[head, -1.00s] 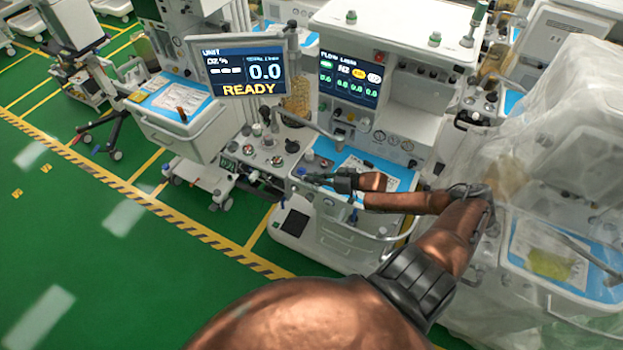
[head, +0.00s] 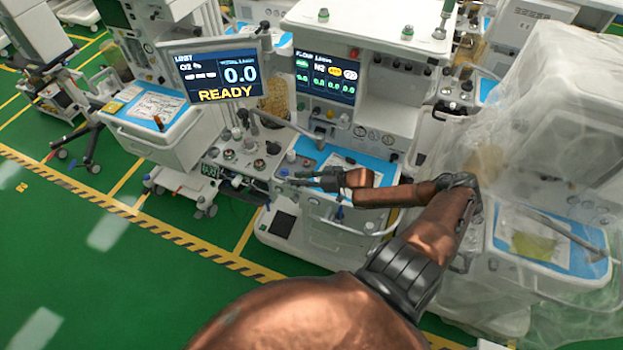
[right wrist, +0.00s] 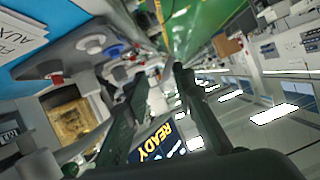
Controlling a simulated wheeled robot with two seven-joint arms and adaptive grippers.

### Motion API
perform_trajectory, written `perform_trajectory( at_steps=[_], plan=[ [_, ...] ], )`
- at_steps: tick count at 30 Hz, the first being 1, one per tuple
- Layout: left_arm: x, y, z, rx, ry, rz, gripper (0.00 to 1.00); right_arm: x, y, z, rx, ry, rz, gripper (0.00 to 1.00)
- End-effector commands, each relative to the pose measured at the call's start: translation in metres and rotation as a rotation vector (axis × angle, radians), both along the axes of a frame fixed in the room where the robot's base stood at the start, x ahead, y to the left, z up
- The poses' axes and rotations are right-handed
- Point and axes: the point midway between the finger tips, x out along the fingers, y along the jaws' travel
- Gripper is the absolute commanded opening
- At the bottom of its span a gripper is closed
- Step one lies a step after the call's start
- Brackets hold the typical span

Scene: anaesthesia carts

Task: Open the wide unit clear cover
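A see-through plastic sheet (head: 490,110) hangs over the machine at the right. I cannot tell whether it is the task's clear cover. An amber see-through canister (head: 276,101) stands behind the left screen's arm; an amber box-like part (right wrist: 70,120) shows in the right wrist view. My right gripper (head: 300,180) is over the front of the middle machine (head: 345,237), beside its knobs and left of its blue work surface. In the right wrist view its two fingers (right wrist: 160,74) are apart with nothing between them. My left gripper is out of view.
A screen reading READY (head: 219,75) stands on an arm left of the middle machine. A second screen (head: 326,77) is on that machine. Another cart (head: 160,120) with a blue top stands at the left. Green floor (head: 90,270) is clear at the lower left.

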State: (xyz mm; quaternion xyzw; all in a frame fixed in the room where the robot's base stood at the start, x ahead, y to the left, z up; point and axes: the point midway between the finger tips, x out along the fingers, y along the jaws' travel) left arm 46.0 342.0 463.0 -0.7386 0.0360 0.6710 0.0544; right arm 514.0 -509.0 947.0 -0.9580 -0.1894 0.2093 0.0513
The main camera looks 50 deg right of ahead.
Motion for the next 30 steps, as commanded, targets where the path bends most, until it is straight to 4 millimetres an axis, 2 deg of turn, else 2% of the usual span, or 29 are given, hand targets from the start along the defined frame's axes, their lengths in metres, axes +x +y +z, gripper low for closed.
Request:
perform_trajectory(
  at_steps=[9,15,21,30],
  plan=[
    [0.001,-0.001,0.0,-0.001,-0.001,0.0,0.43,-0.054,-0.024,0.022,-0.002,0.006,-0.001,0.23],
    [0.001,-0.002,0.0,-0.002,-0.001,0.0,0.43,-0.078,-0.035,0.034,-0.002,0.005,-0.001,0.23],
    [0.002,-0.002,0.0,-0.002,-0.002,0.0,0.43,-0.089,-0.04,0.04,0.0,0.001,0.0,0.23],
    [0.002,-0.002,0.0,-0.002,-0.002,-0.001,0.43,-0.09,-0.041,0.041,0.0,0.0,0.0,0.23]
  ],
)
